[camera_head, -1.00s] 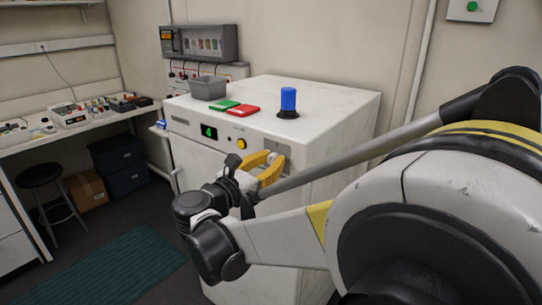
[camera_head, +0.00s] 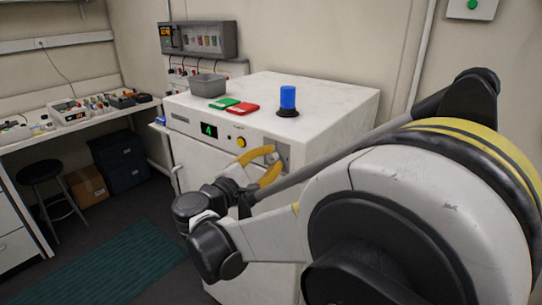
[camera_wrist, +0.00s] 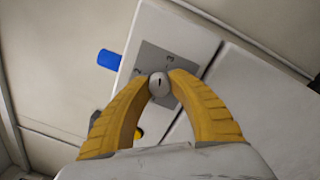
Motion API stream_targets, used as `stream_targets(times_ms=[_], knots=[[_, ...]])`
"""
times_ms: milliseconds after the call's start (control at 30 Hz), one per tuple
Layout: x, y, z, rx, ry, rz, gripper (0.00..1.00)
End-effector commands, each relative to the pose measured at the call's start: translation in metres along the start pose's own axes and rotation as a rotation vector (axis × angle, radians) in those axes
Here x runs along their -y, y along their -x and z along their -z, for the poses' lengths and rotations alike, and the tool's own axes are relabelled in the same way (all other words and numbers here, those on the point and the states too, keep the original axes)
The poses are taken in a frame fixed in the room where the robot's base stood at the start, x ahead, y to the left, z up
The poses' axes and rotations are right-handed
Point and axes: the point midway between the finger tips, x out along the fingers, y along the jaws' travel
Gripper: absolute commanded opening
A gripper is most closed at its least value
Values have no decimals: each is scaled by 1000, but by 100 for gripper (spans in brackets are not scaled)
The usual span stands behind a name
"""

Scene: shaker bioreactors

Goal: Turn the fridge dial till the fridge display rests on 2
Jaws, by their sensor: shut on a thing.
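The white fridge (camera_head: 330,100) stands in the middle of the head view. Its display (camera_head: 209,130) on the upper front shows a green 4. The fridge dial (camera_wrist: 158,84) is a small round silver knob with a dark mark, on a grey plate (camera_wrist: 153,60) at the front's right side. My gripper (camera_head: 277,165) has its yellow fingers at the dial. In the wrist view my gripper (camera_wrist: 160,80) is shut on the dial, one fingertip touching each side. In the head view the fingers partly hide the dial and plate.
A yellow button (camera_head: 241,142) sits between the display and the plate. A blue-capped item (camera_head: 288,101), red and green pads (camera_head: 243,108) and a grey bin (camera_head: 208,86) stand on the fridge top. A bench (camera_head: 75,122) with small equipment is at left.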

Motion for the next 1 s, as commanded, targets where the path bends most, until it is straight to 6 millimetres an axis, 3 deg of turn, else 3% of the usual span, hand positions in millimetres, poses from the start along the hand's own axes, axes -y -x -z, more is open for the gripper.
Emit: stream_targets(times_ms=[400,1000], knots=[[1,0,1,10,-263,5,0],[2,0,1,13,-336,6,0]])
